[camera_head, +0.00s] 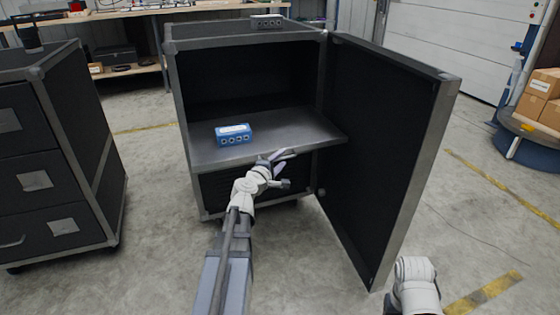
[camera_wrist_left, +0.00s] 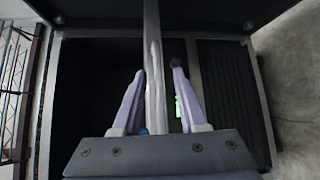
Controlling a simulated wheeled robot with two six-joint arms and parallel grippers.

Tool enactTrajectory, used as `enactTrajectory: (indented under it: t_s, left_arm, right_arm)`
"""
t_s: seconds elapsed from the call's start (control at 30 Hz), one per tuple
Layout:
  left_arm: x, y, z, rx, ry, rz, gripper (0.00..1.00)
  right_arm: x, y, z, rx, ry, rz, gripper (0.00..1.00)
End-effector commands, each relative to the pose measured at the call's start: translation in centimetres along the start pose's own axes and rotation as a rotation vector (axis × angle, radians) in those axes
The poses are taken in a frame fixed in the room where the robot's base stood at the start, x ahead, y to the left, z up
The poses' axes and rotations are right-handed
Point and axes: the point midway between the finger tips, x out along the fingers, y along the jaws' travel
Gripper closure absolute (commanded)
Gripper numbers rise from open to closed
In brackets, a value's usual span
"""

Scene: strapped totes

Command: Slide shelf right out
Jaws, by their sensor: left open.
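The shelf (camera_head: 275,130) is a flat grey board in the open black cabinet (camera_head: 181,120). Its front edge sticks out past the cabinet's front frame. A blue box with round ports (camera_head: 233,134) stands on it, left of the middle. My left gripper (camera_head: 287,168) is open at the shelf's front edge, right of the middle. In the left wrist view, the shelf's edge (camera_wrist_left: 153,60) runs between the two parted fingers (camera_wrist_left: 157,74). I cannot tell whether either finger touches it. My right gripper is out of view; only part of the right arm shows at the bottom right.
The cabinet's door (camera_head: 385,140) stands open on the right. A second cabinet with drawers (camera_head: 88,130) stands at the left. A small grey device (camera_head: 266,21) sits on top of the cabinet. A workbench (camera_head: 130,12) is behind. The floor in front is clear.

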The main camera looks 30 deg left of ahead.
Motion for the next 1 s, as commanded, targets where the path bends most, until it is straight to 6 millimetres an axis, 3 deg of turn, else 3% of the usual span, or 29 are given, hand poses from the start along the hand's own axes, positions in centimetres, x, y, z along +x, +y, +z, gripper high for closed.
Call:
enactTrajectory:
  t_s: [0.27,0.7,1.0]
  left_arm:
    - [-0.9,0.1,-0.1,0.0,0.002,0.001,0.58]
    - [-7.4,0.0,0.1,-0.001,0.002,0.0,0.58]
    - [-7.9,0.0,0.0,0.0,0.0,0.0,0.58]
  right_arm:
    - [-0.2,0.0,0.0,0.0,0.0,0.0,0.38]
    - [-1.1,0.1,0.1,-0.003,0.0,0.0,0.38]
    - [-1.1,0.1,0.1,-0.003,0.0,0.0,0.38]
